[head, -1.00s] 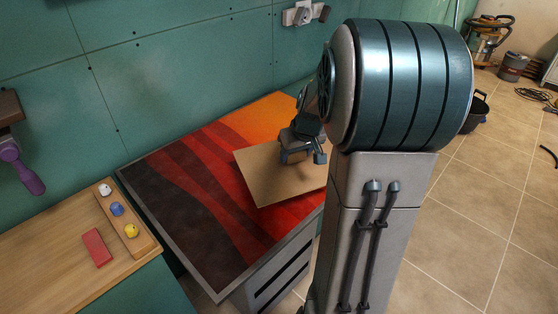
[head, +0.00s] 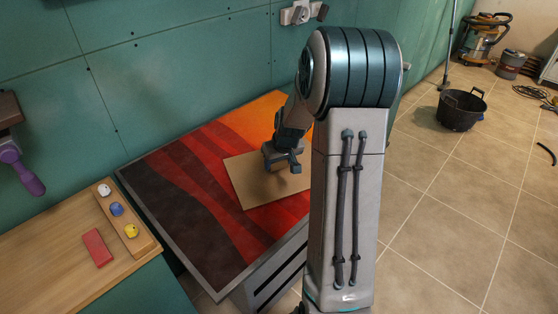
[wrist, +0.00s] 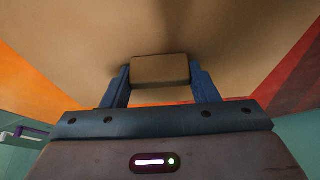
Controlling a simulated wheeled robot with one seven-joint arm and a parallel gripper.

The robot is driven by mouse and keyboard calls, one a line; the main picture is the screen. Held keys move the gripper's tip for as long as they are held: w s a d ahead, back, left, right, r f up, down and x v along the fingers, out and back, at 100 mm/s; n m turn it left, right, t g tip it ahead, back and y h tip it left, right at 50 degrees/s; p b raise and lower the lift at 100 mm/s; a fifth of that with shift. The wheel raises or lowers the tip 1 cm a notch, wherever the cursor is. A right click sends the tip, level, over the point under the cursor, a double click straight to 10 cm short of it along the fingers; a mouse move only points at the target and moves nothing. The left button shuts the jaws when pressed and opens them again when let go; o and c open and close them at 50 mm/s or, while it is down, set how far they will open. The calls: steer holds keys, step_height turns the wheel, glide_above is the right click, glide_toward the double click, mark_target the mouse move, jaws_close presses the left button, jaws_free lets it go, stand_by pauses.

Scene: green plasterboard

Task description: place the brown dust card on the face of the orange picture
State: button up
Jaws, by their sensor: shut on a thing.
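The brown dust card (head: 245,178) is a flat tan sheet over the orange picture (head: 190,160), near its middle right. The picture has dark, red and orange bands and lies face up in a grey frame. My gripper (head: 283,158) is above the card. In the wrist view my gripper (wrist: 160,85) has its two blue fingers closed on a tan block-like grip of the card, and the card (wrist: 150,30) fills most of the view. I cannot tell whether the card touches the picture or hovers just above it. My arm hides the card's right part.
A wooden bench (head: 50,265) at left holds a red block (head: 97,247) and a small rack (head: 126,222) with white, blue and yellow knobs. A purple-handled tool (head: 22,170) hangs at far left. A black bucket (head: 461,109) stands on the open tiled floor at right.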

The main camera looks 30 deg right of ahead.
steer(key=shift+f, duration=0.2)
steer(key=o, duration=1.2)
steer(key=shift+c, duration=0.2)
steer(key=shift+r, duration=0.1)
steer(key=shift+s+r, duration=0.1)
steer(key=shift+r, duration=0.4)
steer(key=v, duration=1.1)
steer(key=s+a+r+g, duration=0.1)
steer(key=s+a, duration=0.6)
steer(key=s, duration=0.3)
steer(key=s+a+r+g, duration=0.1)
steer(key=s+a, duration=0.7)
steer(key=s, duration=0.2)
steer(key=shift+s+a, duration=0.3)
steer(key=shift+s, duration=0.1)
